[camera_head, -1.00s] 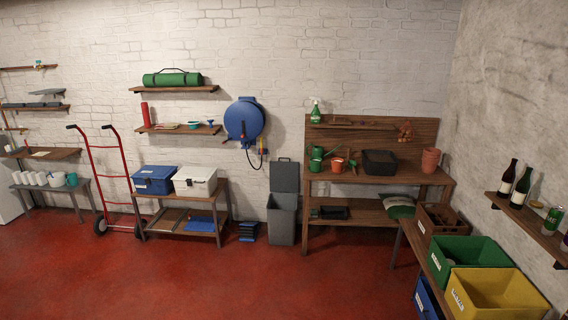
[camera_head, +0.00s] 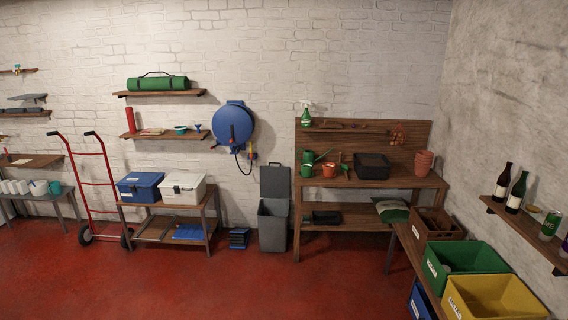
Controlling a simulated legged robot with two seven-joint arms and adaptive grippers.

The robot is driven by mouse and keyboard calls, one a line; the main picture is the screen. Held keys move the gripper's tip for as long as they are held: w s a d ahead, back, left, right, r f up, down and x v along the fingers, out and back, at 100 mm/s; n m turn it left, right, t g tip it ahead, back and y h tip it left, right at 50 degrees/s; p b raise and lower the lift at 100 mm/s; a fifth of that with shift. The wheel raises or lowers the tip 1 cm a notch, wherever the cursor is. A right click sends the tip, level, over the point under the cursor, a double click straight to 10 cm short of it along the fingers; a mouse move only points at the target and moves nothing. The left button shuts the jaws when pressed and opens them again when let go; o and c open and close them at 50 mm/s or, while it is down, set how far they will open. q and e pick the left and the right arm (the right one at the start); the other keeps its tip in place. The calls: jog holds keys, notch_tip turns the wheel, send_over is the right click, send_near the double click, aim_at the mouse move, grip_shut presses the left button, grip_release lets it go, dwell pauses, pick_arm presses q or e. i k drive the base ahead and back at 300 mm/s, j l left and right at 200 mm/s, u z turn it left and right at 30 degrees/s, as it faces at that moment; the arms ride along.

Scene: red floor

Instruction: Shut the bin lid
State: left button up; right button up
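A grey bin (camera_head: 273,230) stands on the red floor against the white brick wall, between a low table and a wooden workbench. Its grey lid (camera_head: 274,181) is open and stands upright at the back, leaning towards the wall. The bin's inside is dark and its contents cannot be made out. Neither of my grippers shows in the view.
The wooden workbench (camera_head: 370,183) stands right of the bin. A low table (camera_head: 163,230) with a blue and a white box stands left. A small dark blue stack (camera_head: 238,238) lies beside the bin. The red floor (camera_head: 200,285) in front is clear.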

aim_at(275, 180)
jog(key=i, duration=4.15)
